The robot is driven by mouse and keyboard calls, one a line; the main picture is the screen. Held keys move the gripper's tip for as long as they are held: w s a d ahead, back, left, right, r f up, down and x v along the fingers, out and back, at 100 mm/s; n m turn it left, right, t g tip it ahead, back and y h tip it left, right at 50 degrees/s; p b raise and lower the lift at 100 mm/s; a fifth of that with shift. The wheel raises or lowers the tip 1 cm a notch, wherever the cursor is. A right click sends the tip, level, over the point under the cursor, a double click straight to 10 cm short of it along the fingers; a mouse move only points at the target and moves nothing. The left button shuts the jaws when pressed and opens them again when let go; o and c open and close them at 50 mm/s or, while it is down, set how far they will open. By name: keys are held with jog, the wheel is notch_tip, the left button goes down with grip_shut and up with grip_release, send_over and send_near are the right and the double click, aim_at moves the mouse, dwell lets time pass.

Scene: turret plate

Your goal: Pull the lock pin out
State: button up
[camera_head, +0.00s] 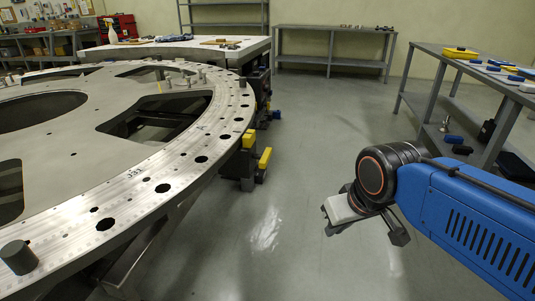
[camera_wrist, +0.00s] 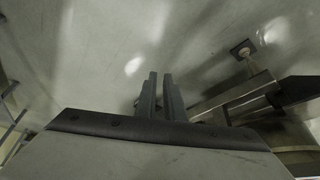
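The large round metal turret plate (camera_head: 120,192) fills the left of the head view, with holes along its rim. A dark upright cylinder (camera_head: 18,257) stands on its near rim, and several small grey pins (camera_head: 187,77) stand on its far side. I cannot tell which of these, if any, is the lock pin. My gripper (camera_head: 340,212) hangs over open floor right of the plate, well apart from it. In the wrist view, its two dark fingers (camera_wrist: 160,95) are close together with a narrow gap and nothing seen between them. I cannot tell whether they are fully shut.
Yellow blocks (camera_head: 264,158) stick out below the plate's right edge. A grey table (camera_head: 440,58) with yellow and blue items stands at the right. A long bench (camera_head: 335,28) is along the back wall. The grey floor (camera_head: 300,120) between is mostly clear.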

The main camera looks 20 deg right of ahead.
jog(key=w+a+r+n, duration=0.1)
jog(key=w+r+n, duration=0.1)
jog(key=w, duration=0.3)
jog(key=w+r+n+g+y, duration=0.1)
jog(key=w+r+n, duration=0.1)
jog(key=w+r, duration=0.3)
jog(key=w+a+r+n, duration=0.1)
jog(key=w+r, duration=0.2)
jog(key=w, duration=0.3)
jog(key=shift+a+r+n+g+y, duration=0.3)
jog(key=shift+n, duration=0.1)
grip_shut()
notch_tip(320, 180, up, 4)
jog(key=n+g+y, duration=0.1)
jog(key=n+y, duration=0.1)
jog(key=n, duration=0.4)
send_over(271, 150)
jog(key=shift+d+r, duration=0.1)
jog(key=shift+d, duration=0.25)
jog(key=x, duration=1)
jog(key=shift+s+d, duration=0.15)
jog(key=shift+s+d, duration=0.45)
jog(key=shift+d, duration=0.3)
jog(key=shift+s+d, duration=0.5)
jog(key=shift+d, duration=0.3)
